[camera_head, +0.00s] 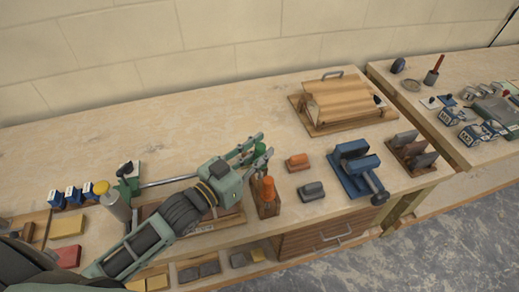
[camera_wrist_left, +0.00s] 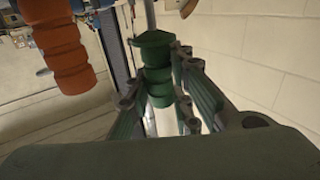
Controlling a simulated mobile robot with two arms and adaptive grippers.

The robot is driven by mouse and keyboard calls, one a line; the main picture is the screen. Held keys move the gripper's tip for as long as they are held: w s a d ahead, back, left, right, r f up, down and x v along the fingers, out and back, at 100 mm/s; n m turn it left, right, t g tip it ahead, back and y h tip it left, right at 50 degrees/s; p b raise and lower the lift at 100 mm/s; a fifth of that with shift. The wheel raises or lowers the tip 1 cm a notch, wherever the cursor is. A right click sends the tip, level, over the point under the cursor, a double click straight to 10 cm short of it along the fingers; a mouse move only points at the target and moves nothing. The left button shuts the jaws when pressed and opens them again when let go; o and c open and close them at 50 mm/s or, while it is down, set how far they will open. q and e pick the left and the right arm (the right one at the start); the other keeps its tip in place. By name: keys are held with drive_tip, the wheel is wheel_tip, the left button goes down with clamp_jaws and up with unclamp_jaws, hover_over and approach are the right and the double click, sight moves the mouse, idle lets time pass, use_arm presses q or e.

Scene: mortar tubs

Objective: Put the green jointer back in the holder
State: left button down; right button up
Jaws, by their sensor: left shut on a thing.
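The green jointer (camera_head: 260,157) shows as a green ribbed handle between the fingers of my left gripper (camera_head: 262,146). In the left wrist view the green handle (camera_wrist_left: 156,68) stands nearly upright between both fingers, which are shut on it. The holder (camera_head: 267,209) is a small brown wooden block just below and in front of the gripper. An orange-handled tool (camera_head: 268,188) stands in it, and its handle also shows at left in the left wrist view (camera_wrist_left: 64,55). I cannot tell whether the jointer touches the holder. My right gripper is not in view.
An orange block (camera_head: 298,162) and a grey block (camera_head: 311,191) lie right of the holder. A blue vise (camera_head: 354,170) stands farther right. The bench's back left is clear. A metal bar (camera_head: 170,181) lies behind my arm.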

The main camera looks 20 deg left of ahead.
use_arm(q)
drive_tip(key=shift+f, duration=0.2)
drive_tip(key=shift+f+b, duration=0.75)
drive_tip(key=shift+f, duration=0.4)
drive_tip(key=shift+f+b, duration=0.45)
drive_tip(key=shift+f, duration=0.35)
drive_tip(key=c, duration=1.5)
unclamp_jaws()
drive_tip(key=shift+o, duration=0.2)
